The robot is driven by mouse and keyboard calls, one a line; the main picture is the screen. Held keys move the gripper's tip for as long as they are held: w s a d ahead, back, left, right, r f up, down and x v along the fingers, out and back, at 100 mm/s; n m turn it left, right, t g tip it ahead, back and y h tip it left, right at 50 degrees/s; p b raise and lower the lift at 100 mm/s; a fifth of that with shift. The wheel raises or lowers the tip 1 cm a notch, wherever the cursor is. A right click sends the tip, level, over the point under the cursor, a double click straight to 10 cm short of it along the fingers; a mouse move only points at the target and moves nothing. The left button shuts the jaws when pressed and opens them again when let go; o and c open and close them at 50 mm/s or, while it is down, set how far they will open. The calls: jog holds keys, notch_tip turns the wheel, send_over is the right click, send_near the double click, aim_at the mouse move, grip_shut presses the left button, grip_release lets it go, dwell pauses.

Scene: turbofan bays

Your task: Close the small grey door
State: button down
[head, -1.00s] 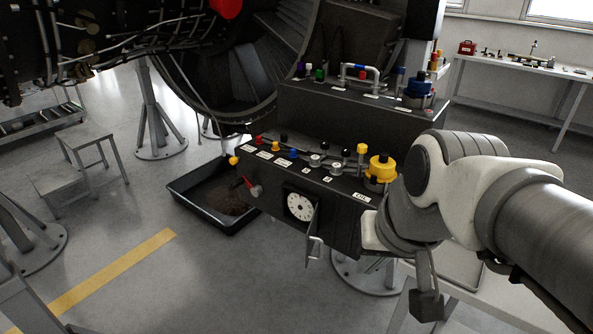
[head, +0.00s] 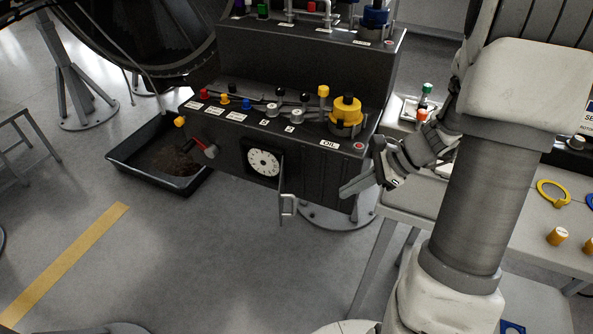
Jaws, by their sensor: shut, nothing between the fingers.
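The small grey door (head: 282,185) stands open on the front of the black control console (head: 318,175). It is swung outward and shows nearly edge-on, with a light metal handle (head: 288,209) low on it. A white round dial (head: 263,163) shows in the opening to the left of the door. My gripper (head: 352,187) is shut and empty, to the right of the door near the console's right end. It is apart from the door in the picture; its depth to the console is hard to judge.
Yellow, red and blue knobs (head: 346,108) line the console's sloped top. A black drip tray (head: 130,160) lies on the floor at left. A table (head: 405,200) with small parts stands at right, behind my arm. The floor before the door is clear.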

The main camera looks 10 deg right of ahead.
jog(key=w+a+f+m, duration=0.1)
jog(key=w+a+f, duration=0.2)
jog(key=a+f, duration=0.1)
jog(key=w+a+f+m+t+b, duration=0.1)
jog(key=w+a+f, duration=0.2)
jog(key=f, duration=0.3)
jog(key=shift+a+f+m, duration=0.35)
jog(key=shift+a+m, duration=0.05)
jog(key=shift+w, duration=0.1)
